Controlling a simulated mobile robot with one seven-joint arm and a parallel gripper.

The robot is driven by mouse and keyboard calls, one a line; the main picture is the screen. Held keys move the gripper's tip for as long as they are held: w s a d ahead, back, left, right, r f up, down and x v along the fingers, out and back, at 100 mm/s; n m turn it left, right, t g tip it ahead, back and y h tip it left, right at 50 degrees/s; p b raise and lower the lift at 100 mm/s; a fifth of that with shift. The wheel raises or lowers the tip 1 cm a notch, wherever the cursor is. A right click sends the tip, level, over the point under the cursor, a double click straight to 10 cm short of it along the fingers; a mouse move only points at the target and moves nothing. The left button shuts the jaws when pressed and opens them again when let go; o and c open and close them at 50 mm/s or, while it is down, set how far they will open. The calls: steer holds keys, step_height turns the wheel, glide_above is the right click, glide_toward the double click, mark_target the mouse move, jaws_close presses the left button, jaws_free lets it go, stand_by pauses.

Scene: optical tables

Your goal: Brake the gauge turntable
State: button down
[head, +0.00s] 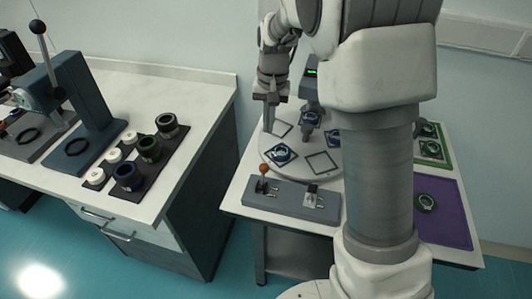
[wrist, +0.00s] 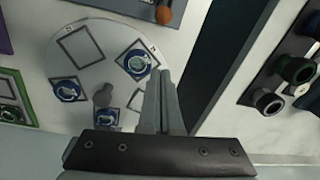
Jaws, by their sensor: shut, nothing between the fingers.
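The turntable (head: 268,148) is a pale round disc on the right-hand table, marked with square outlines. Blue-based round parts (head: 281,153) sit on some of its squares. It also shows in the wrist view (wrist: 104,46), with a grey post at its middle. A dark grey block (head: 290,197) stands in front of the disc. It carries a lever with an orange knob (head: 263,168) and a metal fitting (head: 312,190). The orange knob shows at the top of the wrist view (wrist: 163,15). My gripper (head: 268,131) is shut and empty, pointing down at the disc's left edge, apart from the knob.
A gauge post with a green display (head: 311,72) stands behind the disc. A purple mat (head: 445,208) and a green-edged tray (head: 432,150) lie at right, partly behind my arm. The left bench holds a lever press (head: 80,115) and a dark tray of rings (head: 125,192). A gap separates the tables.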

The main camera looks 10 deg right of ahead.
mark_target(263, 174)
steer(key=f, duration=1)
steer(key=shift+a+b, duration=0.3)
steer(key=shift+b, duration=0.05)
steer(key=s, duration=0.1)
steer(key=s+r, duration=0.1)
steer(key=s, duration=0.1)
steer(key=shift+s+a+r, duration=0.15)
steer(key=shift+s+a, duration=0.15)
steer(key=shift+a, duration=0.05)
steer(key=shift+s+r, duration=0.15)
